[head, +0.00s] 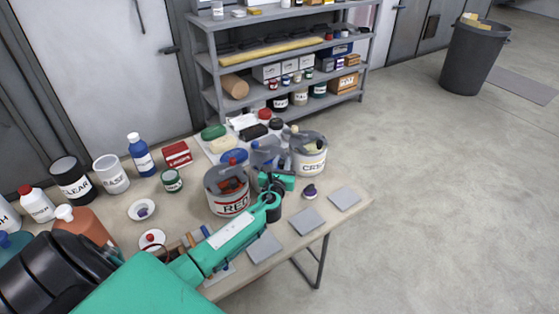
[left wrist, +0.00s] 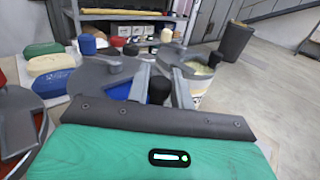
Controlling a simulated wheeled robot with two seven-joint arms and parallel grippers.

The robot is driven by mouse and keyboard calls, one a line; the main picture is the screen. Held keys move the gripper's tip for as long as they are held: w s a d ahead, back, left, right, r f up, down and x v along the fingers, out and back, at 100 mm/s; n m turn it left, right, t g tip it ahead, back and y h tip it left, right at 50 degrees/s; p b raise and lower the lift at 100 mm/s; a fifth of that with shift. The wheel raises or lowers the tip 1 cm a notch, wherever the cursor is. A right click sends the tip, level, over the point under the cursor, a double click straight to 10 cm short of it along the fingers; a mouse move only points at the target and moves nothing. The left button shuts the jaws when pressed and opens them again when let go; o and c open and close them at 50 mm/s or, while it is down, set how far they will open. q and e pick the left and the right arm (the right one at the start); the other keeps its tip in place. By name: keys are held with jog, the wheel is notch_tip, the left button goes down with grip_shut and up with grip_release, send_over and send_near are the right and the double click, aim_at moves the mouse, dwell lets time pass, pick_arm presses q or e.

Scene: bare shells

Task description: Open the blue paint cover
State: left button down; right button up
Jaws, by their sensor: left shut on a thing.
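The blue paint can (left wrist: 122,91) has a grey cover (left wrist: 88,74) with a raised grey handle; blue shows beside the cover. In the head view the grey cover (head: 264,153) shows between the red paint can (head: 231,206) and the cream paint can (head: 312,163). My left gripper (head: 272,171) reaches over the table to the blue can and hides much of it. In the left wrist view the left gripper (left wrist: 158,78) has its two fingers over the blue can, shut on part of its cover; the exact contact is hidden. My right gripper is not in view.
Several bottles and jars stand on the table's left, with a red box (head: 177,154) behind. Flat grey tiles (head: 306,221) lie along the front edge. A small purple-topped jar (head: 309,191) is right of the gripper. Shelves (head: 212,75) stand behind; open floor lies right.

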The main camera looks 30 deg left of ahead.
pick_arm(q)
jog(key=d, duration=0.1)
jog(key=s+d, duration=0.1)
jog(key=d, duration=0.1)
jog(key=s+d, duration=0.1)
jog(key=d, duration=0.1)
jog(key=shift+p, duration=0.4)
jog(key=c, duration=1.3)
grip_release()
jog(key=shift+o, duration=0.2)
jog(key=b+v, duration=0.2)
jog(key=v, duration=1.2)
